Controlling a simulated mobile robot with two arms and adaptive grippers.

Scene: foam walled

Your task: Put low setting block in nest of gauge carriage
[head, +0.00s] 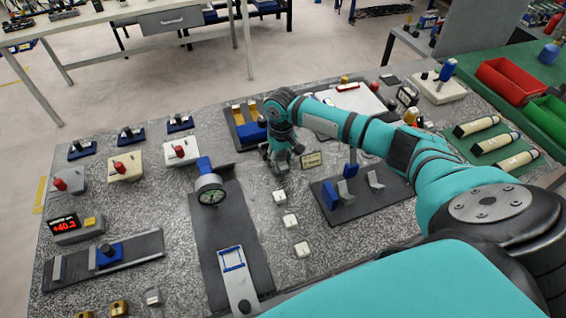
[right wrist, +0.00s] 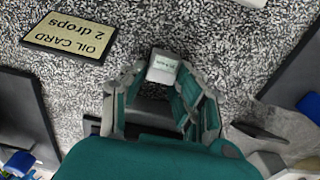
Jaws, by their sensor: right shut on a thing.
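My right gripper (head: 279,168) is low over the speckled bench, left of the oil card. In the right wrist view my right gripper (right wrist: 160,88) is shut on a small white block (right wrist: 162,67) with green lettering too small to read; it sits between the fingertips. My left gripper is not in view.
The oil card (head: 312,160) lies right of my gripper and also shows in the wrist view (right wrist: 75,37). A dark fixture plate (head: 345,205) with upright blocks lies to the right. A blue-blocked rail (head: 145,247) and red digital display (head: 65,226) are at left.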

